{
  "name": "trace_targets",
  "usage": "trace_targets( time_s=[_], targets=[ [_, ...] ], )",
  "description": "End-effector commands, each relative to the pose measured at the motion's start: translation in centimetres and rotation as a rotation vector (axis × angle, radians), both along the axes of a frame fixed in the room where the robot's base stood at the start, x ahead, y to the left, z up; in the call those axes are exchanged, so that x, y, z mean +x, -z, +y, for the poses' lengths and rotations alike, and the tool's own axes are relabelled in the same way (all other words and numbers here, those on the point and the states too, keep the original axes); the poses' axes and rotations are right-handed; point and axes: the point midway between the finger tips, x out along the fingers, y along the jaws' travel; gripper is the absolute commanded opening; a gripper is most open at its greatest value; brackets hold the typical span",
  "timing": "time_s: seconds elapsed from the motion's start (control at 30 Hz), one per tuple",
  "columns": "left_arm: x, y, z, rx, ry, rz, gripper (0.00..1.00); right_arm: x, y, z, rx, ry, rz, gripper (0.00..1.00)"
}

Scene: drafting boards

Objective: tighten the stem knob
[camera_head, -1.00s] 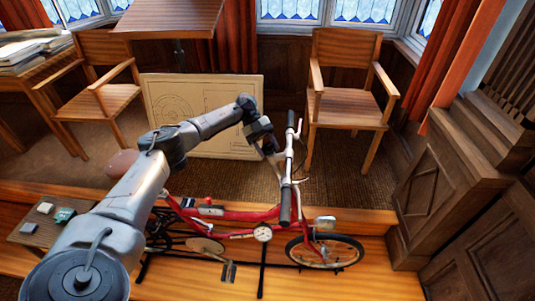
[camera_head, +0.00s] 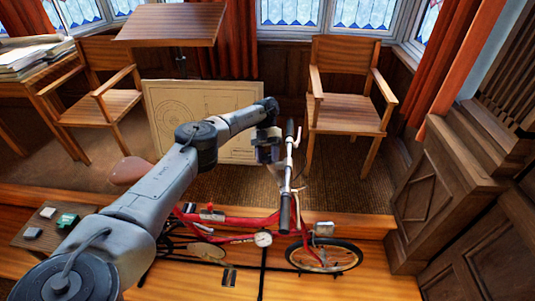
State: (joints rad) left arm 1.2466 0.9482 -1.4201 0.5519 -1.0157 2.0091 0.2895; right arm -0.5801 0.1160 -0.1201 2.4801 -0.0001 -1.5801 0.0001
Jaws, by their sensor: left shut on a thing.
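A red folding bicycle (camera_head: 232,222) stands on the wooden step, its front wheel to the right. Its handlebar (camera_head: 285,208) has dark grips at both ends. My left arm reaches in from the left, and my left gripper (camera_head: 275,168) points down at the stem, just left of the handlebar. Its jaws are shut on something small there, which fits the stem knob. The knob itself is hidden by the gripper and too small to make out. My right gripper is not in view.
A drawing board (camera_head: 228,112) leans behind the bicycle. A wooden chair (camera_head: 345,92) stands at the back right and another (camera_head: 103,95) at the left. A low table (camera_head: 32,238) with small boxes is at the lower left. Carved panelling (camera_head: 435,195) closes the right side.

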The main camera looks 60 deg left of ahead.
Motion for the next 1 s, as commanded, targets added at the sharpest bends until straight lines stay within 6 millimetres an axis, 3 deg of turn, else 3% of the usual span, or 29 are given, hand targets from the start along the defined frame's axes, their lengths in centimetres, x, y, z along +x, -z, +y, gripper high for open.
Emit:
trace_targets(
  time_s=[0.63, 0.67, 0.9, 1.0],
  targets=[
    [0.04, -0.2, -0.08, 0.004, 0.034, -0.007, 0.23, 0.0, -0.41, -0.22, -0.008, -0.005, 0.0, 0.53],
    [0.04, -0.2, -0.08, 0.004, 0.034, -0.007, 0.49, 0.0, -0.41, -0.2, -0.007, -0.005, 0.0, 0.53],
    [0.02, -0.1, -0.05, 0.007, 0.032, -0.006, 0.72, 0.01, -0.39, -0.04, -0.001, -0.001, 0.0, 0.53],
    [0.01, -0.06, -0.04, 0.007, 0.032, -0.006, 0.72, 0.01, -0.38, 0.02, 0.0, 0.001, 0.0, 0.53]
  ],
)
